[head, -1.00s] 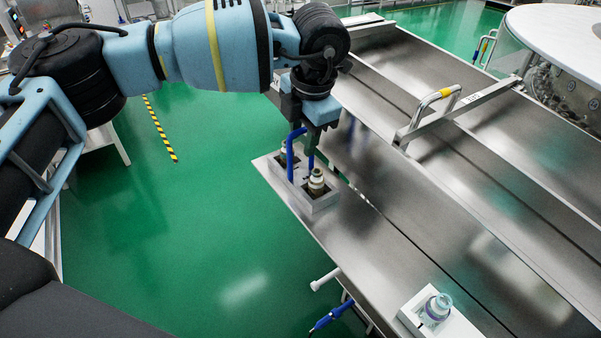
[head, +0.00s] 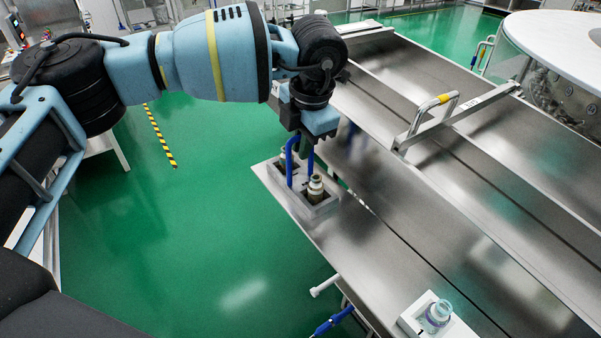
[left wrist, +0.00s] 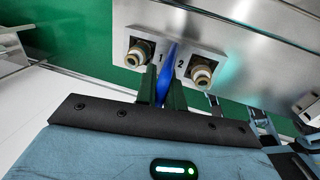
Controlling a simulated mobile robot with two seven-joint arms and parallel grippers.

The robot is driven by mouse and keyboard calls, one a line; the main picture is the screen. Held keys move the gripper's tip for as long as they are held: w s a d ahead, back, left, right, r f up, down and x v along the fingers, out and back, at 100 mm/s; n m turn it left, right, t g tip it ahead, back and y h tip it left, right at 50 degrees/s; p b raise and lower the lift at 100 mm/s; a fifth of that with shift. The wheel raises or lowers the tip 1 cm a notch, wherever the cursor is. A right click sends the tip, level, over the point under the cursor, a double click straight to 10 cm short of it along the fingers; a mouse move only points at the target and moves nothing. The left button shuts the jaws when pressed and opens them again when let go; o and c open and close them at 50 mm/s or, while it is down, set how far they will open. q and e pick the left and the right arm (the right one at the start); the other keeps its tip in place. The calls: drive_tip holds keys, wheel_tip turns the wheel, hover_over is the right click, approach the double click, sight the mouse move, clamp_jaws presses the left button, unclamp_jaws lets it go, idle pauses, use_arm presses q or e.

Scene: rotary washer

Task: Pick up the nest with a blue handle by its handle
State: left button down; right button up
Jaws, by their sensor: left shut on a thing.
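The nest (head: 322,210) is a grey block with a tall blue handle (head: 290,168). It holds two capped vials and sits at the near-left corner of the steel table, with no clear gap under it. In the left wrist view the nest (left wrist: 172,37) shows slots marked 1 and 2, one vial on each side of the blue handle (left wrist: 167,68). My left gripper (head: 308,140) is above the nest. In the left wrist view its fingers (left wrist: 161,88) are closed around the handle. My right gripper is not in view.
A white block (head: 414,318) with a clear bottle (head: 438,313) stands at the table's front. A round machine (head: 560,60) stands at the back right. Green floor lies left.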

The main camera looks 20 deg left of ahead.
use_arm(q)
drive_tip(key=shift+r, duration=0.15)
drive_tip(key=shift+r, duration=1.55)
drive_tip(key=shift+s+d+r, duration=0.1)
drive_tip(key=shift+s, duration=0.1)
drive_tip(key=s+d, duration=0.3)
drive_tip(key=s, duration=0.4)
drive_tip(key=s+d+r, duration=0.1)
drive_tip(key=s+d, duration=0.1)
drive_tip(key=s, duration=0.5)
drive_tip(key=shift+s+d+r+b, duration=0.2)
drive_tip(key=shift+d+r+b, duration=0.1)
drive_tip(key=shift+d, duration=0.1)
drive_tip(key=shift+f, duration=0.1)
